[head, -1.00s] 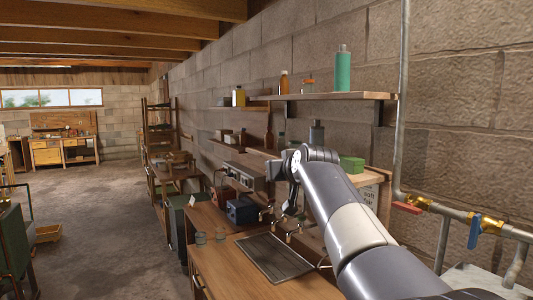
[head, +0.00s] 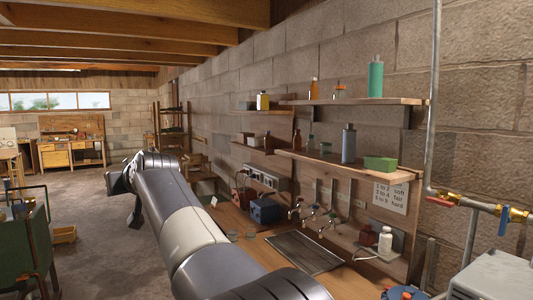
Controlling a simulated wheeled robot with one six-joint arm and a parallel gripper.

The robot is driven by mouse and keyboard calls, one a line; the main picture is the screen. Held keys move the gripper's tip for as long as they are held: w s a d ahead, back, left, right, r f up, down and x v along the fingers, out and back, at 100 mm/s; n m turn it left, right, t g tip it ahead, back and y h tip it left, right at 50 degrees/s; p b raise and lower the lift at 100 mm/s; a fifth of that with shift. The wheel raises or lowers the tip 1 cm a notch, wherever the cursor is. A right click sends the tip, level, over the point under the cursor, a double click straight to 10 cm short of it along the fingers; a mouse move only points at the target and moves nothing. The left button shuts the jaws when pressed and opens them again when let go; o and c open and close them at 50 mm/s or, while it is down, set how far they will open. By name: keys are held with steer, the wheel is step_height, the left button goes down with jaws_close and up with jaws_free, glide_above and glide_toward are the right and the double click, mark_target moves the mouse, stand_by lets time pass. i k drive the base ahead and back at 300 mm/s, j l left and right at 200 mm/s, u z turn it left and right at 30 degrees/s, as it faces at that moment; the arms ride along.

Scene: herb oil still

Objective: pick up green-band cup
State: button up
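I cannot make out a green band on any cup. Two small greyish cup-like things, one (head: 233,236) and another (head: 250,235), stand on the wooden counter (head: 232,217) just right of my arm, too small to identify. My arm reaches across the lower left of the head view. My gripper (head: 116,184) is at its far end, left of the counter and apart from those things. Its fingers are too dark and turned away to show whether they are open.
A dark drain tray (head: 303,253) lies on the counter below several taps (head: 310,215). A blue box (head: 265,210) stands behind. A white bottle (head: 385,240) is at the right. Wall shelves (head: 345,166) hold bottles and a green block (head: 380,164).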

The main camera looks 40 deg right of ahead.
mark_target(325, 148)
steer(key=i+j+u, duration=0.15)
steer(key=i+j, duration=0.25)
steer(key=i+j+u, duration=0.15)
steer(key=i+j, duration=0.15)
steer(key=i, duration=0.2)
steer(key=i+l+z, duration=0.1)
steer(key=i+z, duration=0.15)
steer(key=z, duration=0.15)
steer(key=i+z, duration=0.5)
steer(key=z, duration=0.25)
steer(key=i+j+z, duration=0.15)
steer(key=z, duration=0.25)
steer(key=i+l+z, duration=0.2)
steer(key=i+z, duration=0.3)
steer(key=i+l+z, duration=0.1)
steer(key=i+z, duration=0.2)
steer(key=z, duration=0.15)
steer(key=i+j+z, duration=0.1)
steer(key=i+z, duration=0.4)
steer(key=k, duration=0.1)
